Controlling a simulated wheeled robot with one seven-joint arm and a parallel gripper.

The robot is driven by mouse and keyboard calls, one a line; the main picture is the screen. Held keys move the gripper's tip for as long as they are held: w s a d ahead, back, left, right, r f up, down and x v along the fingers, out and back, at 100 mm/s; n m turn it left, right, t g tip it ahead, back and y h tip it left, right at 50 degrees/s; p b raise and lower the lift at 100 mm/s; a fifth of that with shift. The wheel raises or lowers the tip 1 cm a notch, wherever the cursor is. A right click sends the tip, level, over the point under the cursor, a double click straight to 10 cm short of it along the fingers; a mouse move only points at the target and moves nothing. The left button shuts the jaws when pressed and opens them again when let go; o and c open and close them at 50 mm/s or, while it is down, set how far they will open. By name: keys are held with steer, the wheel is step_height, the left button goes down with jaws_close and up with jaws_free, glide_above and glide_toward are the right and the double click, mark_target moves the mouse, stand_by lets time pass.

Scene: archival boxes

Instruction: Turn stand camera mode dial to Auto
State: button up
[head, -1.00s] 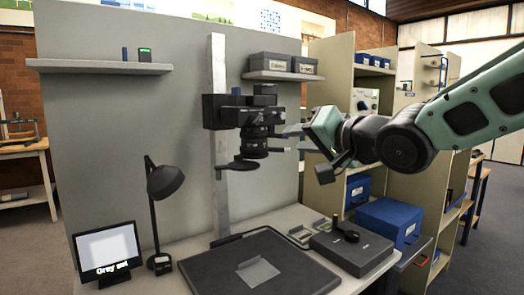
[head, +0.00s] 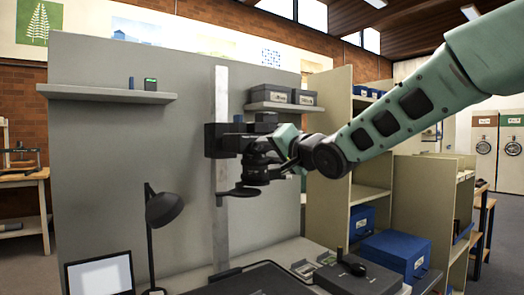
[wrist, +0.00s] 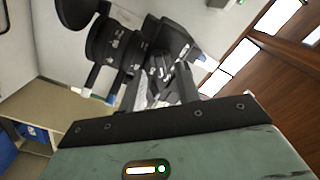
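The black stand camera (head: 255,160) is mounted on a pale upright column, lens pointing down. In the wrist view the camera (wrist: 110,40) fills the upper left, with ringed lens parts and small white markings. My gripper (head: 277,150) is at the camera's right side, overlapping it in the head view. In the wrist view my gripper's two dark fingers (wrist: 160,88) stand apart, with dark camera parts showing between and beyond them.
A desk lamp (head: 163,208) and a screen (head: 100,276) stand at left. A small shelf (head: 284,107) holds boxes above the camera's right. A dark baseboard (head: 262,281) lies below. Shelving with a blue box (head: 397,252) stands at right.

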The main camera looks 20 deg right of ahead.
mark_target(260, 147)
steer(key=shift+x, duration=1.7)
steer(key=c, duration=0.6)
